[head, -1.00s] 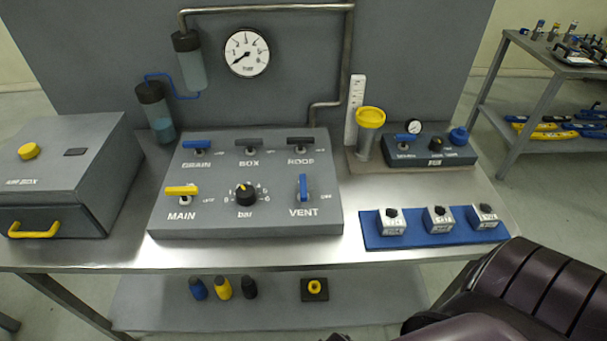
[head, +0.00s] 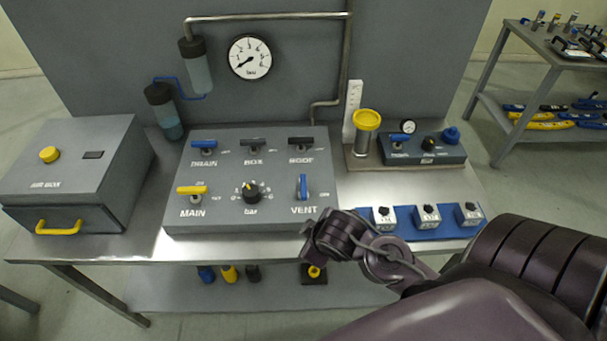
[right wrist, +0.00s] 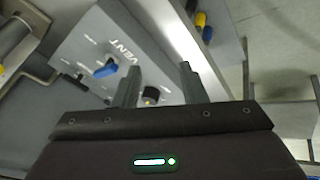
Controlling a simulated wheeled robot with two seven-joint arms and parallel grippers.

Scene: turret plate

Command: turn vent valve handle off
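The vent valve handle (head: 303,187) is a blue lever at the lower right of the grey panel (head: 180,224), above the VENT label. In the head view it stands upright, pointing away from the panel's front edge. In the right wrist view the blue handle (right wrist: 106,70) lies left of the fingers. My right gripper (right wrist: 160,78) is open and empty, with the black bar knob (right wrist: 151,95) showing between its fingers. In the head view the right hand is low, in front of the panel, apart from the handle; its fingertips are unclear. My left gripper is not in view.
Other levers sit on the panel, including yellow MAIN (head: 192,190) and blue DRAIN (head: 204,144). A blue tray (head: 448,232) with white blocks lies right, behind my arm. A yellow-topped cylinder (head: 366,122) stands behind it. A grey box (head: 75,160) stands left.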

